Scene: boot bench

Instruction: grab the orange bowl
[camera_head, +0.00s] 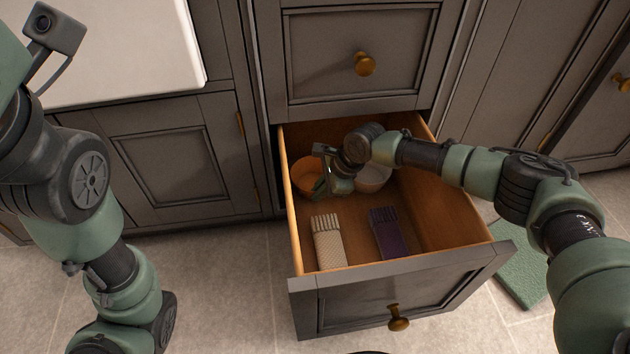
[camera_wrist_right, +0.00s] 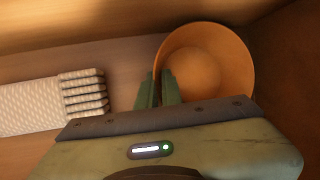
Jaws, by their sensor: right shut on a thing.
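The orange bowl (camera_head: 305,172) stands in the back left of the open drawer (camera_head: 455,225). It also shows in the right wrist view (camera_wrist_right: 212,62). My right gripper (camera_head: 321,184) reaches into the drawer at the bowl's near right side. In the right wrist view its fingers (camera_wrist_right: 159,84) are closed on the bowl's rim, one inside the bowl and one outside. The gripper hides part of the bowl in the head view. My left arm is at the left of the head view, but its fingers do not show.
A white bowl (camera_head: 373,177) sits right of my right gripper, partly hidden by it. Drawer walls surround the gripper. A green mat (camera_head: 519,268) lies on the floor at right.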

